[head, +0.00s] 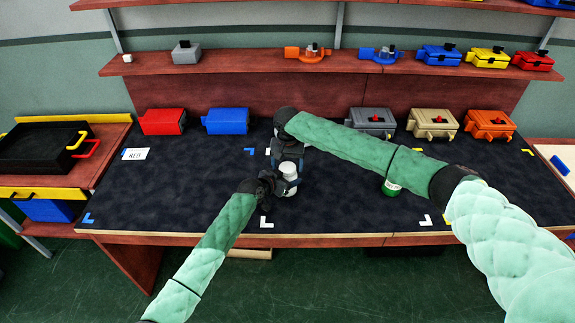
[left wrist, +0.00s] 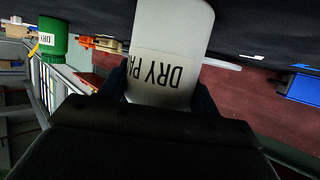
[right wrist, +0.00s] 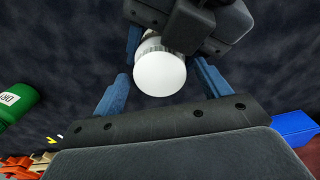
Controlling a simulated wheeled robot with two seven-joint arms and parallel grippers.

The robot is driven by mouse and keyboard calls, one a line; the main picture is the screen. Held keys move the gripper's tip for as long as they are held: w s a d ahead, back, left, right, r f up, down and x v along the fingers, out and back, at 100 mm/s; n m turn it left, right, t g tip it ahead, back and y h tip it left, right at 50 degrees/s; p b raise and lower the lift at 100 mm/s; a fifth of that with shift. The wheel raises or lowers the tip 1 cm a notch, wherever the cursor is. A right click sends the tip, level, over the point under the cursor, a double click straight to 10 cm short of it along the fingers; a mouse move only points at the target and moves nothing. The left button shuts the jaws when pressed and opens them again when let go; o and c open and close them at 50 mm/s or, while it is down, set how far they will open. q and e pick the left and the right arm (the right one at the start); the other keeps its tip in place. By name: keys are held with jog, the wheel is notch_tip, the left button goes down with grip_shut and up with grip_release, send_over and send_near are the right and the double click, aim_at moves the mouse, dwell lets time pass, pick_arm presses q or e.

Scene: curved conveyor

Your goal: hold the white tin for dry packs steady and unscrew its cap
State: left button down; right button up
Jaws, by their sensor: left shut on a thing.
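The white tin (head: 288,188) stands upright on the dark mat near the middle of the bench. Its "DRY PA…" label (left wrist: 160,72) shows between the fingers in the left wrist view. My left gripper (head: 281,184) is shut on the tin's body from the side. The round white cap (right wrist: 160,73) faces my right wrist camera; it also shows in the head view (head: 289,168). My right gripper (right wrist: 163,85) is above the tin, pointing down, with its blue fingers open on either side of the cap and a gap visible at each side.
A green tin (head: 391,188) stands on the mat to the right, partly behind my right arm. Red (head: 163,121), blue (head: 226,121), grey (head: 373,121), tan (head: 433,123) and orange (head: 490,124) boxes line the back. The front of the mat is mostly clear.

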jog(key=shift+r, duration=2.3)
jog(key=shift+c, duration=0.4)
notch_tip(320, 180, up, 3)
jog(key=m, duration=0.3)
jog(key=shift+f, duration=3.85)
jog(key=c, duration=1)
jog(key=shift+n, duration=1.5)
